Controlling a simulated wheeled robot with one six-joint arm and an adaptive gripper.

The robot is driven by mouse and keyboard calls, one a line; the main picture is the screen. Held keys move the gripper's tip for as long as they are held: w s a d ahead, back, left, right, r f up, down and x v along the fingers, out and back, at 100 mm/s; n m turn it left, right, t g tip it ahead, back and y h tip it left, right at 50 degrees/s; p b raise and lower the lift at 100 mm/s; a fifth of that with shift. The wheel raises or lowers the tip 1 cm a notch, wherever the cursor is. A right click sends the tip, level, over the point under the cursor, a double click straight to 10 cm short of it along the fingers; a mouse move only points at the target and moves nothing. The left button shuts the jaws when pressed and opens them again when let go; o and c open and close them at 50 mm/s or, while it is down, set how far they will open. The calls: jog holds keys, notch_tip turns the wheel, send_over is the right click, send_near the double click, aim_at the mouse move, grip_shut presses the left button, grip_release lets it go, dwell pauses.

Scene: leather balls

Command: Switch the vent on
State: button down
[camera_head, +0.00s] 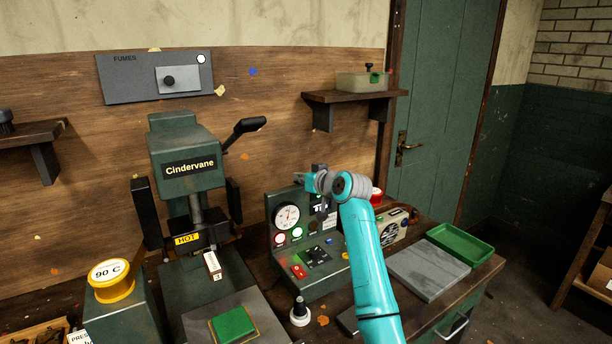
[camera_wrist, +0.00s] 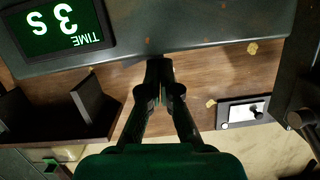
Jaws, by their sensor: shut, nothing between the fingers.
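The fumes panel (camera_head: 152,77) is a grey plate on the wooden wall at the upper left, marked FUMES. A dark round knob (camera_head: 168,81) sits on its pale inset plate, and a white lamp (camera_head: 201,59) is at its right corner. The panel also shows upside down at the right of the wrist view (camera_wrist: 234,115). My gripper (camera_wrist: 160,68) is shut and empty at the middle of the wrist view, apart from the panel. In the head view my arm's end is over the control console (camera_head: 300,262), well right of and below the panel; the fingertips are not clear there.
The console bears a gauge (camera_head: 287,217) and a time display reading 3 S (camera_wrist: 60,22). The green Cindervane press (camera_head: 188,165) and its black-knobbed lever (camera_head: 246,129) stand between my arm and the panel. A wall shelf (camera_head: 350,97) is above right of my arm.

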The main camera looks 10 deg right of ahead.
jog(key=r, duration=0.4)
jog(key=shift+a+r, duration=0.15)
jog(key=shift+a, duration=0.15)
jog(key=v, duration=1)
jog(key=shift+s+a+f, duration=0.2)
jog(key=shift+f, duration=0.05)
